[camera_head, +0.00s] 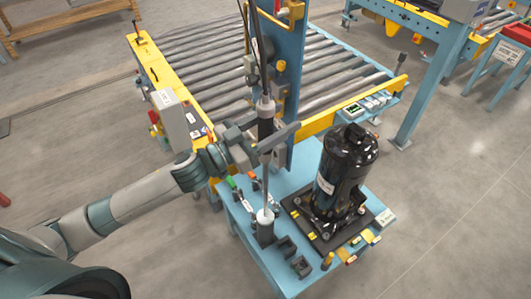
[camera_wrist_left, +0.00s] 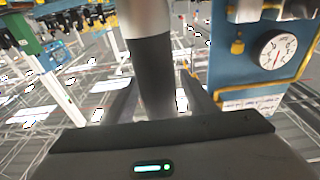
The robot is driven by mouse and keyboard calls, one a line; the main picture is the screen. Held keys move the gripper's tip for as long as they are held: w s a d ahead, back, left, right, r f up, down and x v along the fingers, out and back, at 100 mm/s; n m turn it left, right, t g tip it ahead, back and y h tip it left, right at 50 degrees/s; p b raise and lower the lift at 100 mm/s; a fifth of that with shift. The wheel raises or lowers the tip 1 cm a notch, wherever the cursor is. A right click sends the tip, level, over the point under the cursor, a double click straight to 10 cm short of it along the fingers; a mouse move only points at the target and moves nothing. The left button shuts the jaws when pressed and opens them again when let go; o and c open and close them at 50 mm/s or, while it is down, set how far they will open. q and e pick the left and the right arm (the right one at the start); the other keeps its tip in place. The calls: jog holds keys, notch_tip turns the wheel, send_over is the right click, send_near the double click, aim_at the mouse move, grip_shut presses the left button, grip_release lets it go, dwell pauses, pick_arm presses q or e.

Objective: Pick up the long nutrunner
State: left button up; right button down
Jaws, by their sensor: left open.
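The long nutrunner (camera_head: 265,128) stands upright in the head view, with a dark grip section, a pale upper body and a thin shaft below. Its lower end is at a dark holder (camera_head: 264,234) on the blue table, and a cable runs up from its top. My left gripper (camera_head: 268,146) is open at the dark grip section. In the left wrist view the nutrunner (camera_wrist_left: 152,75) stands between the two spread fingers (camera_wrist_left: 158,100). Whether either finger touches it I cannot tell. My right gripper is not in view.
A black compressor (camera_head: 346,170) stands on the blue table (camera_head: 283,275), right of the nutrunner. A blue post (camera_head: 297,75) rises close behind the tool. A roller conveyor (camera_head: 205,60) lies beyond. Small dark holders (camera_head: 300,266) sit at the table's front.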

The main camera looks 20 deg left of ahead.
pick_arm(q)
grip_shut()
dwell(1.3)
jog(key=shift+r, duration=0.15)
